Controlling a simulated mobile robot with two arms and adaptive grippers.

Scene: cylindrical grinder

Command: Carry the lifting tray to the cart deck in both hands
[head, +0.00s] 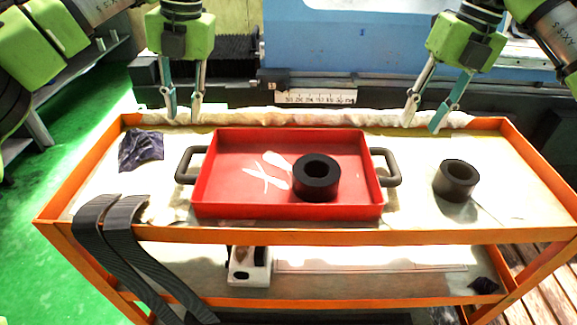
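The lifting tray (228,190) is red with a dark handle on each side. It rests level on the top deck of the orange cart (411,211). A black ring (317,180) stands inside it, right of centre, beside white marks on its floor. My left gripper (184,112) is open and empty, above the back edge of the deck and behind the tray's left handle (184,166). My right gripper (424,118) is open and empty above the back edge, behind and right of the right handle (391,167). Both grippers look clear of the handles.
A dark grey ring (456,181) stands on the deck at right. A dark crumpled cloth (140,149) lies at left, and black straps (126,236) hang over the front-left edge. The lower shelf (370,287) holds a white block (250,266). The blue machine (340,45) stands behind.

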